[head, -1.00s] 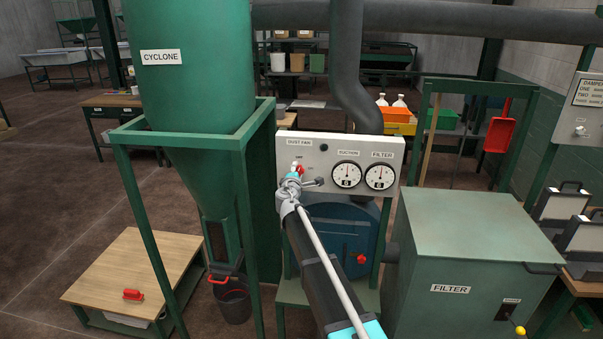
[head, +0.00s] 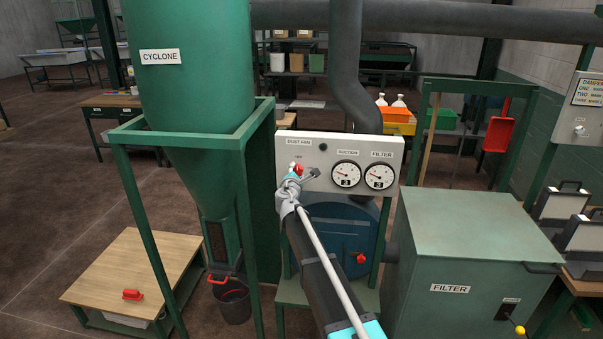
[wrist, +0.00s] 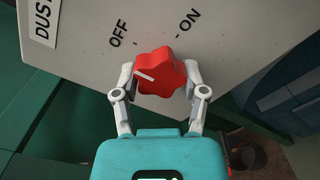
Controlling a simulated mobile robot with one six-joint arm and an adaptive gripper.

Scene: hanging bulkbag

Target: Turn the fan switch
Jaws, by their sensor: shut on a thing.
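The fan switch is a red lobed knob (wrist: 165,68) on a pale panel (wrist: 245,40) with OFF and ON marks. My gripper (wrist: 160,80) is shut on the knob, one finger on each side. In the wrist view the knob's white pointer line faces left, on the OFF side and away from ON. In the head view my gripper (head: 296,174) is at the panel's lower left, below the DUST FAN label, and partly hides the red knob (head: 297,168).
The suction gauge (head: 346,175) and filter gauge (head: 380,176) sit right of the switch, needles tilted left. A green cyclone (head: 190,60) on its frame stands left. A green filter box (head: 460,240) stands right. A blue round housing (head: 345,240) is below the panel.

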